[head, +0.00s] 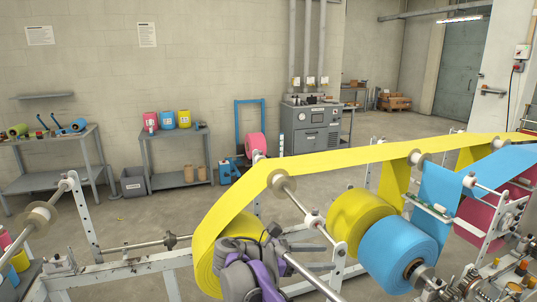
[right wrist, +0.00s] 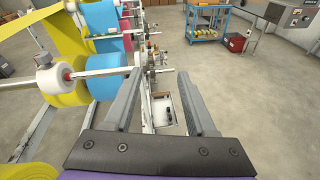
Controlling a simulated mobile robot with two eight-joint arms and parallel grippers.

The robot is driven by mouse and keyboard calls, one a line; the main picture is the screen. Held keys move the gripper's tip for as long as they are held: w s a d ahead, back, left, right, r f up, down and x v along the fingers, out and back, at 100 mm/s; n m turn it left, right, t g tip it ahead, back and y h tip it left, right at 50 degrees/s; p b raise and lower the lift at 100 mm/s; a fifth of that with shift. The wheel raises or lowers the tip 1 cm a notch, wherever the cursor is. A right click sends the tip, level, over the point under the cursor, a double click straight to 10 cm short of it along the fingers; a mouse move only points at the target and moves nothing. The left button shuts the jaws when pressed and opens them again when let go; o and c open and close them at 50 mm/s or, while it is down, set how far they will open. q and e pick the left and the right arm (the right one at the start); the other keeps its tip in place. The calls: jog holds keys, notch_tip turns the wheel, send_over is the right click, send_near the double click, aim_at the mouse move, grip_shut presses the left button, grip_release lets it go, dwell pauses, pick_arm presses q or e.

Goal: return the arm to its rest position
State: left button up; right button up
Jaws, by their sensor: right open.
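My right arm, grey and purple, shows low in the middle of the head view, in front of the yellow web (head: 232,205). Its gripper (head: 328,254) points right, near a metal roller shaft. In the right wrist view the two grey fingers of the gripper (right wrist: 160,76) stand well apart with nothing between them. The gripper is open and empty. My left gripper is not in view.
A yellow roll (head: 358,214) and a blue roll (head: 395,250) sit close to the right of the gripper on the machine frame. A shaft (head: 315,275) passes beside it. Side tables and a grey cabinet (head: 310,128) stand farther back. Open floor lies between.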

jog(key=s+d+f+m+y, duration=0.65)
jog(key=s+d+f, duration=0.25)
jog(key=s, duration=0.3)
jog(key=s+a+f+m+t+y, duration=0.1)
jog(key=s+a+f+m+y, duration=0.1)
jog(key=s+f+m+y, duration=0.2)
jog(key=s+a+f+m+y, duration=0.1)
jog(key=s+f+m+y, duration=0.4)
jog(key=s, duration=0.7)
notch_tip(320, 180, down, 3)
jog(key=m, duration=0.3)
jog(key=shift+s+a+t, duration=0.15)
jog(key=shift+a+t, duration=0.2)
jog(key=shift+t, duration=0.05)
jog(key=shift+r+m, duration=0.1)
jog(key=shift+m, duration=0.15)
